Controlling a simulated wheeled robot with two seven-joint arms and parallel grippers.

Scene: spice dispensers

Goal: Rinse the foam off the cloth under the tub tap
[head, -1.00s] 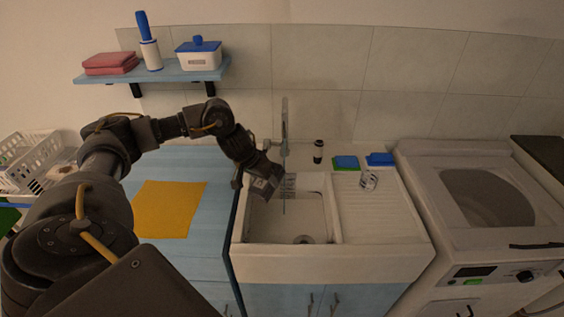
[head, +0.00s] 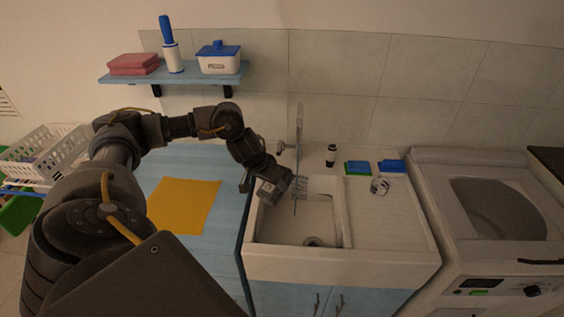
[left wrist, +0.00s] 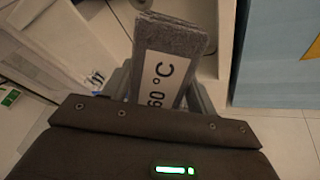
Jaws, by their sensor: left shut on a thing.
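My left gripper (head: 283,188) reaches down over the left side of the white tub (head: 254,225), just below the tap (head: 298,125). In the left wrist view, the gripper (left wrist: 160,92) is shut on a folded grey cloth (left wrist: 180,38) with a white "60 °C" label. The cloth is small and partly hidden in the head view, beside the fingertips. I make out no clear foam on the face turned to the wrist camera. A thin line hangs under the tap; I cannot tell whether it is water. My right gripper is not in view.
A ribbed drainboard (head: 400,225) right of the basin holds a clear glass (head: 380,186), green (head: 358,167) and blue (head: 392,166) items and a dark bottle (head: 331,155). A yellow cloth (head: 183,206) lies on the blue counter. A washing machine (head: 480,260) stands right. A shelf (head: 172,75) hangs above.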

